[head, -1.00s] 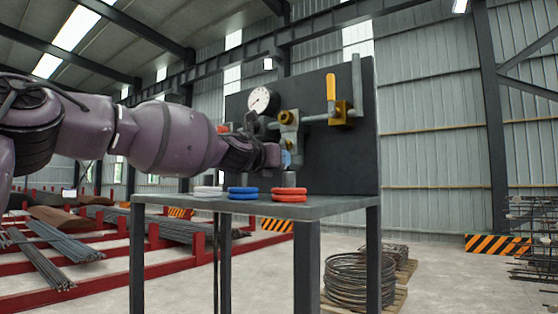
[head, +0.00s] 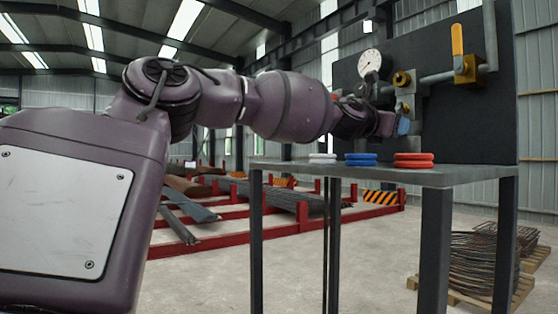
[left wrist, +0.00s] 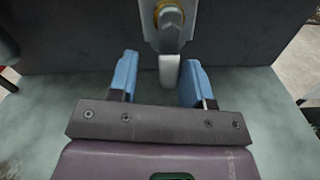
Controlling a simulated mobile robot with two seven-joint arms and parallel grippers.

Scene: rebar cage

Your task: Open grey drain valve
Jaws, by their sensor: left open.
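The grey drain valve shows in the left wrist view as a brass-centred fitting (left wrist: 168,18) with a short light-grey handle (left wrist: 169,70) hanging down. My left gripper (left wrist: 158,76) is open, with one blue finger on each side of the handle's lower part. The handle is nearer the right finger; I cannot tell whether they touch. In the head view my left gripper (head: 404,126) is at the dark panel (head: 490,130), below the brass fittings, and hides most of the drain valve. My right gripper is not in view.
A gauge (head: 370,63) and a yellow-handled valve (head: 458,45) are on the panel above. Wire coils (head: 475,262) sit on a pallet at the right.

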